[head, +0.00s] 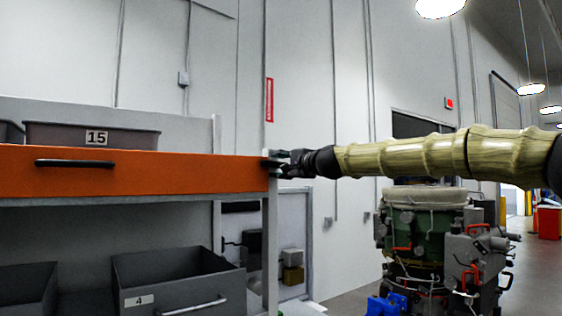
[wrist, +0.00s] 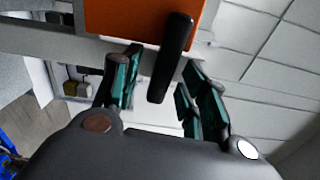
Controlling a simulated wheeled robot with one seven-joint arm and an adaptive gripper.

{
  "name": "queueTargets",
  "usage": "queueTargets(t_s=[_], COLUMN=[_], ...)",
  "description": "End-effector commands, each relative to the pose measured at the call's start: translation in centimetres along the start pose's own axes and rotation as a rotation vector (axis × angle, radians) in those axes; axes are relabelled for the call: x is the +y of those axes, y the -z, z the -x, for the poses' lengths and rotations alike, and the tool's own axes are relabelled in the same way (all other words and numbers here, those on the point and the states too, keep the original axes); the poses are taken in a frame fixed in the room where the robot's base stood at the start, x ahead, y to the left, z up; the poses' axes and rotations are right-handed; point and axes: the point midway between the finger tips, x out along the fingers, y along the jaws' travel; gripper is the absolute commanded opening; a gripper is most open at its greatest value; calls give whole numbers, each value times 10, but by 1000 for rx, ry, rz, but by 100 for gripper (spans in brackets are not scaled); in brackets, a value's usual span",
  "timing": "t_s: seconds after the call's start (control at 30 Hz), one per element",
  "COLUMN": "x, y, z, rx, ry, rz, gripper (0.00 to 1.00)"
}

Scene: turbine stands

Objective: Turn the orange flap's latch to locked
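The orange flap (head: 150,174) is a long panel along the front of the shelf unit, with a black bar handle (head: 75,163) on its face. Its orange end also shows at the top of the wrist view (wrist: 125,18). A black latch lever (wrist: 171,55) lies across the flap's edge in the wrist view, slightly tilted. My gripper (head: 274,163) is at the flap's right end in the head view and hides the latch there. In the wrist view my gripper (wrist: 161,62) is open, its teal-padded fingers on either side of the lever, with gaps visible.
A grey bin marked 15 (head: 95,136) stands above the flap. A grey drawer marked 4 (head: 180,285) sits below it. The shelf's upright post (head: 270,240) is beneath my gripper. A green-and-grey machine (head: 435,240) stands on the floor below my arm.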

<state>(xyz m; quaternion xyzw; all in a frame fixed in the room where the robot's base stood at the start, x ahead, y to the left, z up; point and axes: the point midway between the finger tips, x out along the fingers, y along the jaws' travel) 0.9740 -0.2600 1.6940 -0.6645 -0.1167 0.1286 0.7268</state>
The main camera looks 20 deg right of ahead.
Motion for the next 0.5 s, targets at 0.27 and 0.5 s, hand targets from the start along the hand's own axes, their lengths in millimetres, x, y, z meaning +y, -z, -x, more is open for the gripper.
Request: queueTargets(t_s=[0.27,0.5], x=[-1,-1], y=[0,0], z=[0,5], rx=[0,1], ry=[1,2], rz=[-1,-1], gripper=[50,50])
